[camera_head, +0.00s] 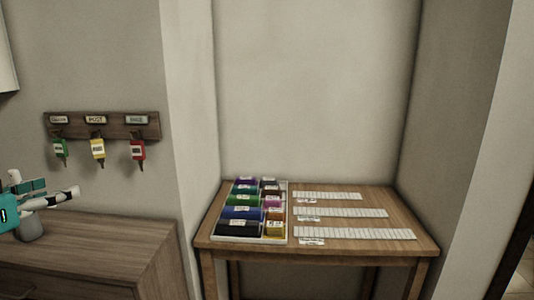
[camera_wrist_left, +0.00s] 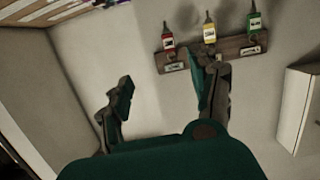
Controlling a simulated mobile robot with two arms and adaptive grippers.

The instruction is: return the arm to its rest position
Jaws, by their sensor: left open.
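My left gripper (camera_head: 55,196) is at the left edge of the head view, above the wooden cabinet. Its teal body is partly cut off by the picture edge. In the left wrist view the left gripper (camera_wrist_left: 165,88) has its two dark green fingers spread wide apart, with nothing between them. Beyond the fingers is the wall key rack (camera_wrist_left: 238,52), which appears upside down there. My right gripper shows in neither view.
The key rack (camera_head: 103,125) holds green, yellow and red tags. A wooden table (camera_head: 365,248) in the alcove holds a tray of coloured items (camera_head: 238,240) and white strips (camera_head: 340,212).

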